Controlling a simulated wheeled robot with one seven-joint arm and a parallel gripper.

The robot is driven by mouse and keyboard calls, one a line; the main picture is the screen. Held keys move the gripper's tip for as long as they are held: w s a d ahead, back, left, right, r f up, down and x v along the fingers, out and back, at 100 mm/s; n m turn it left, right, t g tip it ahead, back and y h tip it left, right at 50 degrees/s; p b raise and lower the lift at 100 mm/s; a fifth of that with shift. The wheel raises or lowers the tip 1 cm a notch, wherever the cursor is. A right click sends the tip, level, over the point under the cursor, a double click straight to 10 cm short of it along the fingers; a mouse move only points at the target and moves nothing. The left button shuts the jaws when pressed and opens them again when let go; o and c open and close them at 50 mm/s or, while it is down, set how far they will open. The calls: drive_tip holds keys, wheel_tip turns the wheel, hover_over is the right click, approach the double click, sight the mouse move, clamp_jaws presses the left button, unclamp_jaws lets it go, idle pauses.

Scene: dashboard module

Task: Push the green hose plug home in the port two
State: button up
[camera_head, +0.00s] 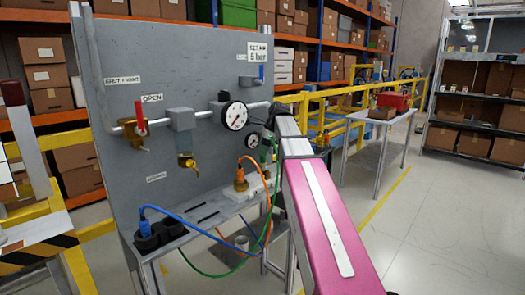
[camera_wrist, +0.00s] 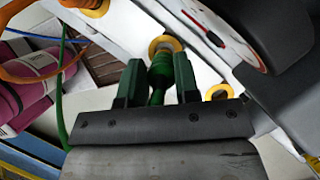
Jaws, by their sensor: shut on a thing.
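My gripper (camera_wrist: 158,76) is shut on the green hose plug (camera_wrist: 160,68), with one dark green finger on each side of it. The plug's far end is at a yellow-ringed port (camera_wrist: 166,42) in the white block; how deep it sits I cannot tell. A second yellow-ringed port (camera_wrist: 218,92) shows empty to the right. In the head view the white block (camera_head: 252,187) is on the bench shelf, and my gripper is mostly hidden behind my pink and grey arm. The green hose (camera_head: 213,276) hangs in a loop below. Port numbers are not readable.
An orange plug (camera_head: 240,178) with its orange hose stands in the white block, left of my gripper. A blue plug (camera_head: 144,224) sits in a black holder at the left. A gauge (camera_head: 234,115), pipe and red-handled valve (camera_head: 140,115) are on the grey panel above.

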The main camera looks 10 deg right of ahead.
sight(262, 170)
drive_tip(key=shift+f, duration=1.9)
drive_tip(key=o, duration=1)
drive_tip(key=shift+o, duration=0.2)
drive_tip(key=v, duration=1)
drive_tip(key=shift+r, duration=0.35)
drive_tip(key=shift+d, duration=0.15)
